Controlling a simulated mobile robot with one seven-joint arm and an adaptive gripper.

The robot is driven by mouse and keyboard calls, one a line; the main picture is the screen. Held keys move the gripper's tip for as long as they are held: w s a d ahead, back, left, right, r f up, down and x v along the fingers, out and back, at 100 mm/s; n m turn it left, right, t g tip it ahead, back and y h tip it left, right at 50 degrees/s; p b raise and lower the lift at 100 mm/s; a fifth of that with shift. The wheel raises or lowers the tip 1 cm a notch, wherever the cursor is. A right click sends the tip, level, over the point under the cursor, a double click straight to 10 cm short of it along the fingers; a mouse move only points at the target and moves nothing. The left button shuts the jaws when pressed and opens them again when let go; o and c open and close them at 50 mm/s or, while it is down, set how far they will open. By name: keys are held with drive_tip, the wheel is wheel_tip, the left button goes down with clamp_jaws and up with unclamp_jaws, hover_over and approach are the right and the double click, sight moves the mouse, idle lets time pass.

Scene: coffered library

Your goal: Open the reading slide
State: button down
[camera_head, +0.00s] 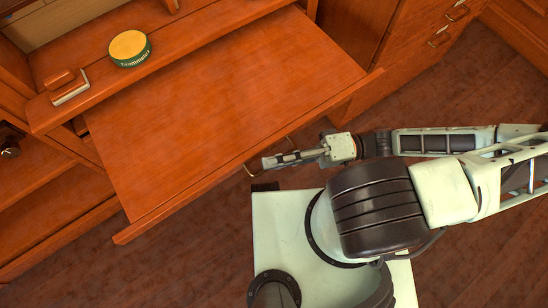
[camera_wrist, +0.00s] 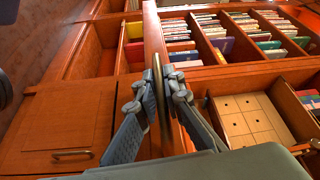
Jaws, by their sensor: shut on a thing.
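The reading slide (camera_head: 225,105) is a flat reddish-brown wooden board, standing well out from the desk in the head view. In the wrist view its front edge (camera_wrist: 153,35) runs upright through the middle. A thin brass handle (camera_head: 252,170) is on its front edge; it also shows between the fingers in the wrist view (camera_wrist: 150,110). My gripper (camera_head: 267,161) is at this handle and shut on it, with one finger on each side in the wrist view (camera_wrist: 163,92). The fingers hide part of the handle.
A green round tin with a yellow lid (camera_head: 129,48) and a small wooden block-like object (camera_head: 69,86) sit on the ledge behind the slide. Drawers with brass handles (camera_head: 440,40) stand at upper right. Bookshelves (camera_wrist: 200,40) show in the wrist view. Bare floor (camera_head: 180,265) lies before the slide.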

drive_tip(key=c, duration=2)
unclamp_jaws()
drive_tip(key=shift+c, duration=0.2)
drive_tip(key=w+d, duration=0.2)
drive_tip(key=d, duration=1)
drive_tip(key=shift+f, duration=0.45)
